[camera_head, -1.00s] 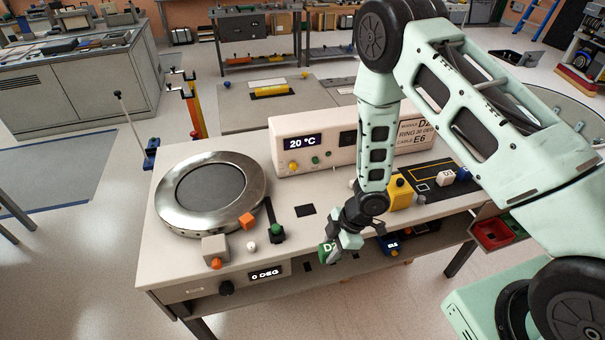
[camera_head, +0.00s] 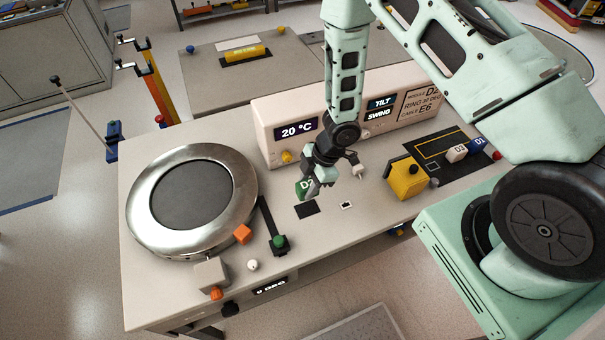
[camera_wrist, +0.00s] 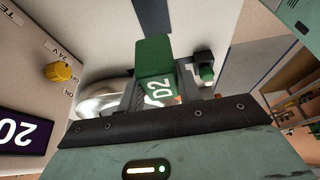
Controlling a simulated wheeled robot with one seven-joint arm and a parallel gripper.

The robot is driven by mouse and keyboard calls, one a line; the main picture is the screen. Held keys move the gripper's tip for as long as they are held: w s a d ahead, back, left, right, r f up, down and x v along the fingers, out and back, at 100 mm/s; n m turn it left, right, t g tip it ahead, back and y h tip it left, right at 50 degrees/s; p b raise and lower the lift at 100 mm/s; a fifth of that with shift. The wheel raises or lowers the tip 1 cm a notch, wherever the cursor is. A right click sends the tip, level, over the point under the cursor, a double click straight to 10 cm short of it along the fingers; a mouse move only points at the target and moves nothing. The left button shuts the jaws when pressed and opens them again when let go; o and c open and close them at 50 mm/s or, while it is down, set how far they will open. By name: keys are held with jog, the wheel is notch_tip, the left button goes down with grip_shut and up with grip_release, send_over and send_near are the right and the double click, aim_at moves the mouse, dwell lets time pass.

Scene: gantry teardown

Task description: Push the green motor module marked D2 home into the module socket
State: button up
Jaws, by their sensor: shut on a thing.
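The green motor module marked D2 (camera_head: 304,188) is held in my gripper (camera_head: 317,182), low over the bench in the head view. In the wrist view the module (camera_wrist: 155,58) is clasped between the fingers, its white D2 label facing the camera. A flat black rectangle (camera_head: 307,210) on the bench top, just in front of the module in the head view, may be the module socket. The module appears above the bench and beside this rectangle. I cannot tell the exact gap below it.
A round metal ring (camera_head: 139,207) is at the left of the bench (camera_head: 230,302). A green-knobbed black lever (camera_head: 279,243) and orange blocks stand near it. The control box (camera_head: 272,139) is behind my gripper, a yellow block (camera_head: 407,178) to the right. A small white connector (camera_head: 347,205) lies nearby.

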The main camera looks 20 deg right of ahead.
dwell(0.4)
jog(key=shift+f+b, duration=2.1)
jog(key=shift+f, duration=0.65)
jog(key=shift+f+b, duration=0.65)
jog(key=shift+f, duration=0.2)
jog(key=shift+f+b, duration=0.4)
jog(key=shift+f, duration=0.1)
jog(key=shift+f, duration=0.1)
jog(key=o, duration=1.2)
jog(key=shift+c, duration=0.2)
jog(key=shift+s, duration=0.1)
